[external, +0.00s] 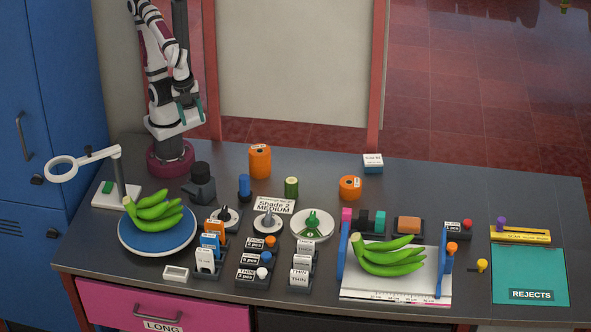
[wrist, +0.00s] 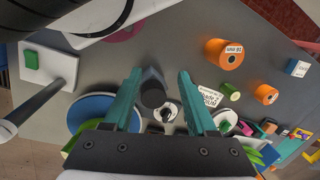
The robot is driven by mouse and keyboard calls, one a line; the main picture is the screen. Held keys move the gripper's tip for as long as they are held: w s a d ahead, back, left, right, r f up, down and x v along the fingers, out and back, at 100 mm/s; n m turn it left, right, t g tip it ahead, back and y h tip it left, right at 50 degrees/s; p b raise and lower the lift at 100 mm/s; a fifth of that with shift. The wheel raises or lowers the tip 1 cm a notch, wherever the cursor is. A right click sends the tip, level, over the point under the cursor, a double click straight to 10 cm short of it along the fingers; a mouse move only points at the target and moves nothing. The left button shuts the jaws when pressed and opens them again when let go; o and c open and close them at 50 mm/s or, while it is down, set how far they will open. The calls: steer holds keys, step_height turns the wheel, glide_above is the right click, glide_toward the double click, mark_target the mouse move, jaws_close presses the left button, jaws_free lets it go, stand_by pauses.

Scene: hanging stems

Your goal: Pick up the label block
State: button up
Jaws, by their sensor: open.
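A small block with a blue body and a white printed top (external: 373,163) stands alone near the back edge of the table, right of centre. It looks like the label block, but its print is too small to read. It also shows at the right of the wrist view (wrist: 297,68). My gripper (external: 190,113) is high above the back left of the table, well left of that block. In the wrist view its two teal fingers (wrist: 159,78) are spread apart with nothing held. A black device (wrist: 153,88) shows below and between them.
Orange rolls (external: 260,161) and (external: 350,188) and a green cylinder (external: 291,187) stand between my gripper and the block. A magnifier stand (external: 117,178) and blue plate (external: 124,240) are at left. Label racks and bananas (external: 390,258) fill the front. Table around the block is clear.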

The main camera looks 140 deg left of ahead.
steer(key=m+t+y, duration=0.8)
steer(key=m+t, duration=0.2)
steer(key=m, duration=1.1)
glide_above(304, 243)
steer(key=s+d, duration=0.4)
step_height(304, 243, down, 8)
step_height(304, 243, down, 8)
steer(key=shift+w+r, duration=0.1)
steer(key=x, duration=0.5)
jaws_close()
